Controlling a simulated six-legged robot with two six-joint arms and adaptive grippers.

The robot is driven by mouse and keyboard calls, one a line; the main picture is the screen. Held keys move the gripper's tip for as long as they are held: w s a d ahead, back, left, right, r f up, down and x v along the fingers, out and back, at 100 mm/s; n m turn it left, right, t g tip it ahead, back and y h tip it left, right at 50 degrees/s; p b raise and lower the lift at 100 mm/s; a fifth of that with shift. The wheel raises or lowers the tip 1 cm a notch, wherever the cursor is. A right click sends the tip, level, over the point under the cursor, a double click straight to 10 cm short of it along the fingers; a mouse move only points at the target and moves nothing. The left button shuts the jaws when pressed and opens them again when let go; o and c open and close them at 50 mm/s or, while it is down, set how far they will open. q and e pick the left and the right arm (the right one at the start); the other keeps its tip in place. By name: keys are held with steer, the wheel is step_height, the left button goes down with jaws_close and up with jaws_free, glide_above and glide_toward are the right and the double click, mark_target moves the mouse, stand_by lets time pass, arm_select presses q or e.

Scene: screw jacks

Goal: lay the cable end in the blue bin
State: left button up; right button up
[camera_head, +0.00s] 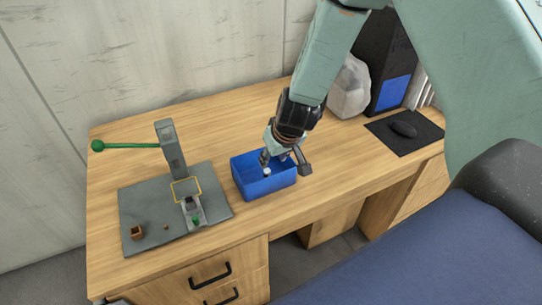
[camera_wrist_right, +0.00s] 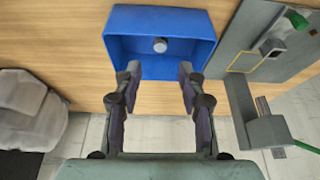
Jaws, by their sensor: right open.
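The blue bin (camera_head: 262,188) stands on the wooden table beside the grey mat. It also shows at the top of the right wrist view (camera_wrist_right: 160,18). A small pale round piece (camera_wrist_right: 160,45) lies inside it, also seen in the head view (camera_head: 267,171); I cannot tell whether this is the cable end. My right gripper (camera_head: 285,161) is over the bin. In the right wrist view its fingers (camera_wrist_right: 158,73) are apart with nothing between them, and the tips overlap the bin's near wall. My left gripper is not in view.
A lever press (camera_head: 172,150) with a green handle (camera_head: 130,145) stands on the grey mat (camera_head: 140,205), with a yellow outline near its base. A small brown box (camera_head: 137,232) is on the mat. A mouse (camera_head: 404,129) lies on a black pad, behind which stand a wrapped bag (camera_head: 350,90) and dark case.

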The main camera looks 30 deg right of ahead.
steer(key=s+a+f+g, duration=0.1)
steer(key=s+f, duration=0.2)
steer(key=s, duration=0.8)
steer(key=s+a+f+g, duration=0.2)
steer(key=s+f, duration=0.2)
steer(key=s, duration=0.7)
steer(key=s+a+f+g, duration=0.1)
steer(key=s+f, duration=0.3)
steer(key=s, duration=0.7)
steer(key=shift+a+f+g+p, duration=0.15)
steer(key=shift+a+g+p, duration=0.2)
steer(key=shift+a, duration=0.2)
step_height(320, 180, down, 11)
steer(key=b, duration=1.1)
